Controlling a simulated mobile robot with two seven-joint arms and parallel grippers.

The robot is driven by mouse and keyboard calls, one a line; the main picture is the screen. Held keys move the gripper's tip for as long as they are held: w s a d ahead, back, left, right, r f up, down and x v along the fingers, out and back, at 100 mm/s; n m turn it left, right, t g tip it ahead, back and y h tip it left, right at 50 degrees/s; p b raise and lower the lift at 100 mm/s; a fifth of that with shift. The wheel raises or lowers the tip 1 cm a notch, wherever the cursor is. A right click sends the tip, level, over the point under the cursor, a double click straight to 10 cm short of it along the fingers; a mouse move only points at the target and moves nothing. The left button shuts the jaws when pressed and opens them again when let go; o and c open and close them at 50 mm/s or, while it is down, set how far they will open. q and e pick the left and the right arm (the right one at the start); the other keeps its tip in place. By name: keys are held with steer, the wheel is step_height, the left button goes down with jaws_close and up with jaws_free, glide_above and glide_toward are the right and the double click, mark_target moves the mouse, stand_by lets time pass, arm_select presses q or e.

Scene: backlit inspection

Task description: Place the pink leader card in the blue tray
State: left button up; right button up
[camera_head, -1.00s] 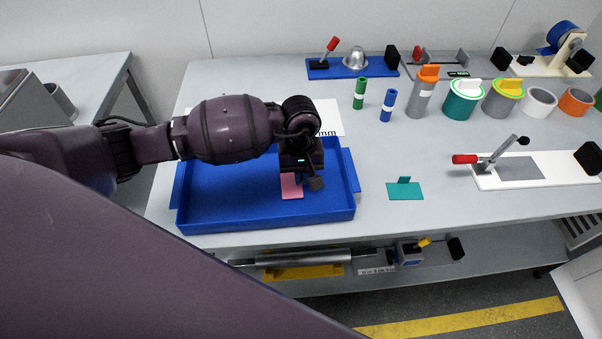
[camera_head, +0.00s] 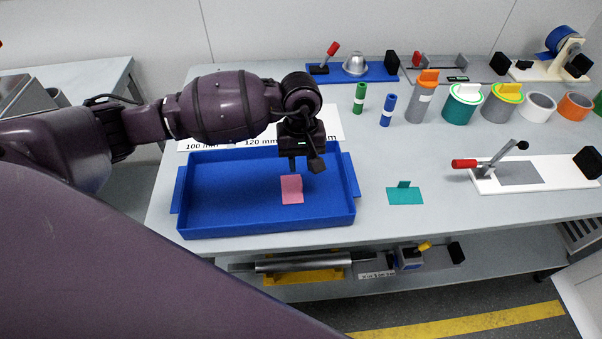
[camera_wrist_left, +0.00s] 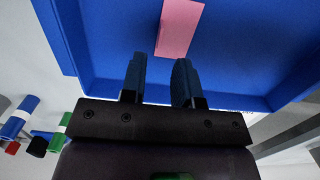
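The pink leader card (camera_head: 291,190) lies inside the blue tray (camera_head: 205,233), right of its middle. It has a flat part and a short raised tab at its back. My left gripper (camera_head: 304,168) is above the tray, just behind and over the card, open and empty. In the left wrist view the two fingers (camera_wrist_left: 160,80) stand apart with a gap between them. The pink card (camera_wrist_left: 179,28) shows beyond the fingertips on the blue tray floor (camera_wrist_left: 110,35), clear of them. My right gripper is not in view.
A teal card (camera_head: 405,195) with an upright tab lies on the table right of the tray. Green (camera_head: 360,97) and blue (camera_head: 387,109) rolls, canisters and tape rolls stand at the back right. A red-handled lever fixture (camera_head: 495,165) stands at the right.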

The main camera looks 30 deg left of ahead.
arm_select(q)
step_height(320, 180, up, 6)
steer(key=shift+w+a, duration=0.15)
steer(key=shift+w, duration=0.1)
stand_by(0.5)
